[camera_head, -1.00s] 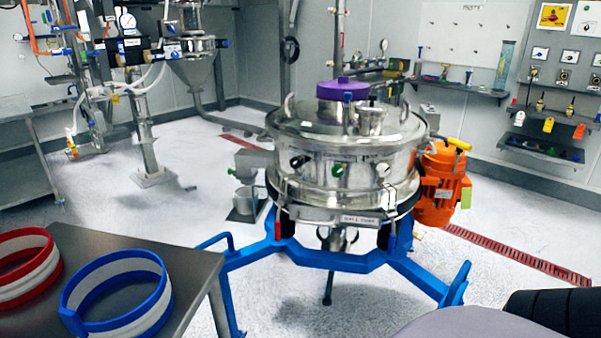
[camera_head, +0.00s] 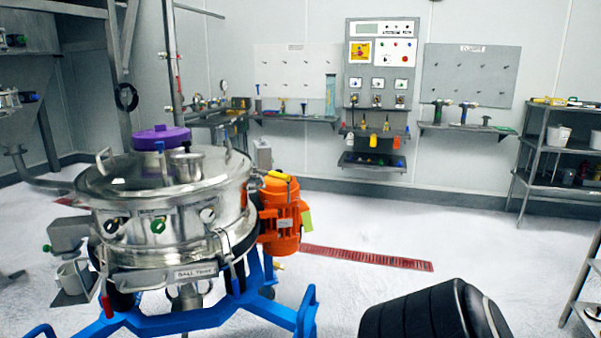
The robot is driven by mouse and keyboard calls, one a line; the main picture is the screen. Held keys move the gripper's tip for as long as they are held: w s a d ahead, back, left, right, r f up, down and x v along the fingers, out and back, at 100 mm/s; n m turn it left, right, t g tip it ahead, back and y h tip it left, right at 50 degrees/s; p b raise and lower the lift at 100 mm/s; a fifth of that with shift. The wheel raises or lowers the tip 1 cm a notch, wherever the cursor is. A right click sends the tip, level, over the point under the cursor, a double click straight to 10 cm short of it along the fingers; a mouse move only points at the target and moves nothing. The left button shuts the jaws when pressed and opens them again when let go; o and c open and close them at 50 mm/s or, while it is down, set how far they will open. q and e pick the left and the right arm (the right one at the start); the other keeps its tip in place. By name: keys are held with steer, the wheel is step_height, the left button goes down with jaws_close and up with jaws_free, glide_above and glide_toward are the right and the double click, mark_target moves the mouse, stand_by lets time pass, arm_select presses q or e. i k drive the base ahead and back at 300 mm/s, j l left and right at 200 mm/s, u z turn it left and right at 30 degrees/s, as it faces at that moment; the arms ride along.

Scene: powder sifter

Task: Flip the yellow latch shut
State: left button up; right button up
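The steel sifter drum (camera_head: 165,205) stands at the left with a purple cap (camera_head: 161,137) on its lid. An orange motor (camera_head: 280,222) is attached at its right side. A yellow bar-shaped piece (camera_head: 281,177) lies across the motor's top; it may be the yellow latch, but its position is too small to read. A yellow tag-like piece (camera_head: 373,141) also shows on the wall panel. Neither of my grippers is in view. A black and grey rounded part at the bottom right looks like part of my arm.
The drum sits on a blue frame (camera_head: 190,318) with raised ends. A red floor drain (camera_head: 370,258) runs to the right of the motor. The floor between it and the wall is clear. A rack (camera_head: 565,145) stands at the far right.

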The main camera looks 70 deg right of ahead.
mark_target(282, 177)
steer(key=k+l+z, duration=0.1)
steer(key=l, duration=0.25)
steer(key=k+l+z, duration=0.25)
steer(key=k+l, duration=0.15)
steer(key=l, duration=0.3)
steer(key=k+l+z, duration=0.1)
steer(key=l, duration=0.3)
steer(key=k+l+z, duration=0.15)
steer(key=l, duration=0.2)
steer(key=k+l+z, duration=0.1)
steer(key=l, duration=0.3)
steer(key=l+z, duration=0.15)
steer(key=l, duration=0.4)
steer(key=i, duration=0.55)
